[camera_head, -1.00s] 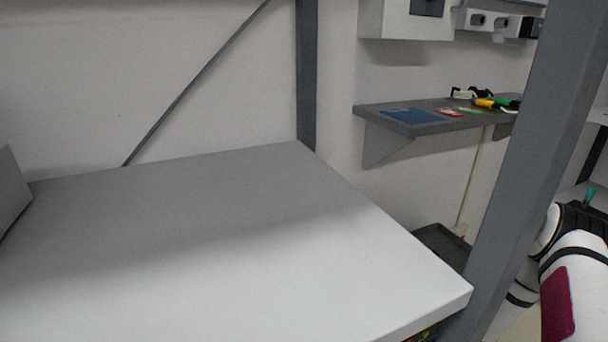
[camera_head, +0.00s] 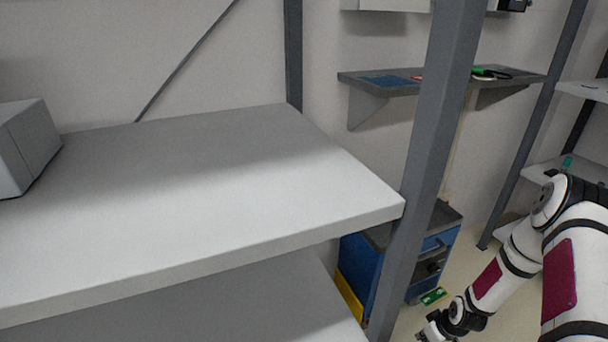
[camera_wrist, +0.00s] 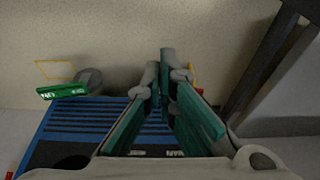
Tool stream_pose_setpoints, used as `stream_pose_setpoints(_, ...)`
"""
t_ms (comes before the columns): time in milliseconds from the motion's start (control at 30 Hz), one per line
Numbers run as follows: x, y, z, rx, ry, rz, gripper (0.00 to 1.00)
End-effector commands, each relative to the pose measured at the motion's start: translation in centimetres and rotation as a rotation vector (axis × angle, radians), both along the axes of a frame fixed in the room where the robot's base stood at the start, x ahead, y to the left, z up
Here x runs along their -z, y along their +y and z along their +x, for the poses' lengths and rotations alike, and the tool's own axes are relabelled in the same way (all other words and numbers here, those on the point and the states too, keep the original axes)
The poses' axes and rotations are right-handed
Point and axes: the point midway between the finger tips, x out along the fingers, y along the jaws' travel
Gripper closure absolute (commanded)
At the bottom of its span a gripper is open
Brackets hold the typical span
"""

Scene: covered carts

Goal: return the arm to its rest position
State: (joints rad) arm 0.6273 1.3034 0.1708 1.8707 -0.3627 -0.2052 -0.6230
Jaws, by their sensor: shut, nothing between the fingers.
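My white arm with dark red panels (camera_head: 562,275) shows at the right of the head view. It bends down and to the left, and its lower end is near the bottom edge of the picture. My gripper (camera_wrist: 160,68) shows in the wrist view with its green-lined fingers close together and empty. Behind the fingers is a blue ribbed surface (camera_wrist: 80,118). In the head view the fingertips cannot be made out clearly.
A light grey shelf (camera_head: 200,215) with a grey box (camera_head: 25,145) fills the left. A dark upright post (camera_head: 425,150) stands between shelf and arm. A blue cabinet (camera_head: 435,250) stands behind the post. A green sign (camera_head: 434,296) lies on the floor.

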Motion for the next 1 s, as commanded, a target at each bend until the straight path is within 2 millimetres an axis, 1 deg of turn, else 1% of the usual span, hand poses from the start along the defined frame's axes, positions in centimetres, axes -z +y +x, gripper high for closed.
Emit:
stream_pose_setpoints(267, -3.6, -0.6, 0.9, 0.003, 0.024, -0.024, 1.00)
stream_pose_setpoints(433, -7.2, -0.8, 1.6, 0.009, 0.045, -0.044, 1.00)
stream_pose_setpoints(533, -9.9, -0.8, 2.0, 0.016, 0.060, -0.059, 1.00)
stream_pose_setpoints(567, -11.0, -0.8, 2.2, 0.018, 0.065, -0.065, 1.00)
stream_pose_setpoints(667, -15.1, -0.6, 2.4, 0.032, 0.084, -0.087, 1.00)
stream_pose_setpoints(700, -16.9, -0.4, 2.4, 0.041, 0.093, -0.096, 1.00)
stream_pose_setpoints(767, -19.6, -0.1, 2.2, 0.053, 0.107, -0.110, 1.00)
stream_pose_setpoints(800, -21.4, 0.2, 2.0, 0.063, 0.116, -0.118, 1.00)
stream_pose_setpoints(867, -24.1, 0.8, 1.6, 0.079, 0.129, -0.128, 1.00)
stream_pose_setpoints(900, -25.8, 1.1, 1.3, 0.089, 0.134, -0.136, 1.00)
stream_pose_setpoints(967, -28.4, 1.7, 0.6, 0.107, 0.144, -0.146, 1.00)
stream_pose_setpoints(1000, -30.0, 2.2, 0.1, 0.119, 0.151, -0.151, 1.00)
